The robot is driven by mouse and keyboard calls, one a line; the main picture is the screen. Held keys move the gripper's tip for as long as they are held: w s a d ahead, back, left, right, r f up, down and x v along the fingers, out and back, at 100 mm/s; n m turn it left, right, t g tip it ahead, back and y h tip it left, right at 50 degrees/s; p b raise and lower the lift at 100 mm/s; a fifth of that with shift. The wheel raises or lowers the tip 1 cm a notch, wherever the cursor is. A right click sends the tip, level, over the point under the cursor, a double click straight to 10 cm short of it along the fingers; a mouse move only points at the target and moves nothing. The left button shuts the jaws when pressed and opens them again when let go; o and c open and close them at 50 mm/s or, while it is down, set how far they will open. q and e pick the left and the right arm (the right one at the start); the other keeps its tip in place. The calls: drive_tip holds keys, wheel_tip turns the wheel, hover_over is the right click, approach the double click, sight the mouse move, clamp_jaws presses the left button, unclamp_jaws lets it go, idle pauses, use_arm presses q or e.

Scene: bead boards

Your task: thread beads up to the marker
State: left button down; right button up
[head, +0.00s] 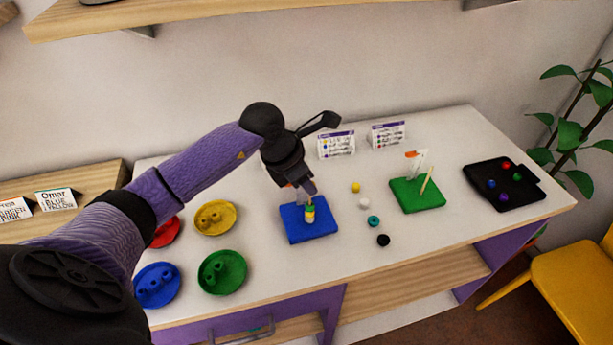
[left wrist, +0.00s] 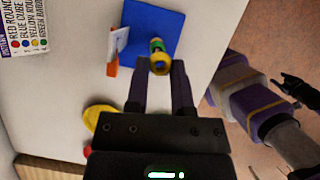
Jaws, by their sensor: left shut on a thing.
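The blue board (head: 293,230) lies on the table and carries an upright rod with a short stack of green, yellow and pale beads (head: 310,214). My left gripper (head: 309,190) is directly above this rod. In the left wrist view, its fingers (left wrist: 159,70) are shut on a yellow bead (left wrist: 160,66), which hides much of the rod and stack. A white marker card with an orange clip (left wrist: 116,48) stands beside the rod. In the head view the arm mostly hides this marker. My right gripper (left wrist: 298,88) shows small and dark at the right; its jaw state is unclear.
Loose yellow (head: 356,187), white (head: 364,203), teal (head: 373,221) and black (head: 383,240) beads lie between the boards. The green board (head: 425,204) has a rod and a marker. Coloured dishes (head: 215,217) stand left, a black tray (head: 480,178) right, and cards (head: 336,145) behind.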

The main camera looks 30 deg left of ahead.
sight(306, 193)
use_arm(q)
drive_tip(key=shift+f, duration=0.2)
idle(0.4)
drive_tip(key=shift+f+b, duration=0.55)
idle(0.5)
drive_tip(key=shift+f+b, duration=0.75)
drive_tip(key=shift+f, duration=0.2)
drive_tip(key=shift+c, duration=2)
unclamp_jaws()
drive_tip(key=p+v, duration=0.1)
drive_tip(key=v, duration=0.9)
drive_tip(key=shift+p, duration=0.35)
